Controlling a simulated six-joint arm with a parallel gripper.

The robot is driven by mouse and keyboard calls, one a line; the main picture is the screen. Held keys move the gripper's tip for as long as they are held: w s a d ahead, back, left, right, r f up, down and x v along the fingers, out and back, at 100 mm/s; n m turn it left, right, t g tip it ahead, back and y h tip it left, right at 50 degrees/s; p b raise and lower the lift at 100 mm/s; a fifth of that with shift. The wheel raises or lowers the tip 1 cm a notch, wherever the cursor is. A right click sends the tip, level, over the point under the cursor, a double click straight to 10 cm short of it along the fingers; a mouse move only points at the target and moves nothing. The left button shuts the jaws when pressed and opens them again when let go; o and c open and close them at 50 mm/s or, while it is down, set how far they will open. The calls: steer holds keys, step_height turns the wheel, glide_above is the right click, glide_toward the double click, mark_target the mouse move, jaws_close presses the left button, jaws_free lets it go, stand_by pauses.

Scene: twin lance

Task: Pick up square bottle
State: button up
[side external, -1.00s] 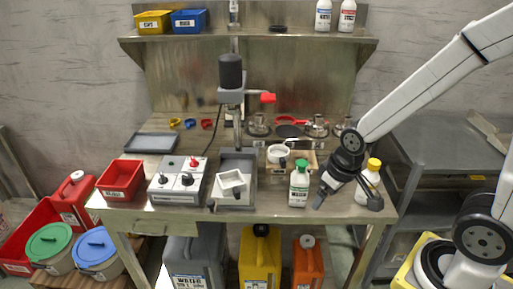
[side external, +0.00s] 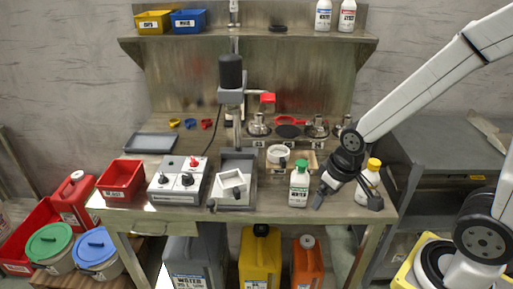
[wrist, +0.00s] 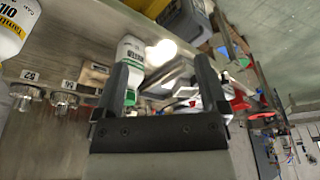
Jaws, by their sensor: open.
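A white bottle with a green cap and green label (side external: 299,186) stands upright near the front edge of the bench. In the wrist view, a white bottle with a green label (wrist: 130,52) shows beside the left finger, partly hidden by it. Another white bottle with a yellow cap (side external: 373,165) stands to the right, partly behind my gripper. A bottle with a yellow OIL label (wrist: 12,22) shows at the wrist view's upper left. I cannot tell which bottle is square.
A grey tray with a white square dish (side external: 232,184) and a control box (side external: 178,181) stand left of the bottles. A white cup (side external: 278,156) is behind the green-capped bottle. A press column (side external: 231,95) rises mid-bench. The bench front edge is close to the bottles.

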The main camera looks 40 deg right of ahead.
steer(key=shift+r, duration=0.1)
step_height(320, 180, up, 5)
steer(key=m+t+y, duration=0.7)
steer(key=m+y, duration=0.2)
steer(key=m, duration=1.9)
glide_above(299, 183)
steer(key=s+d, duration=0.3)
steer(key=d, duration=0.2)
step_height(299, 183, down, 7)
steer(key=shift+d+t, duration=0.4)
steer(key=shift+w, duration=0.15)
steer(key=shift+x, duration=1.3)
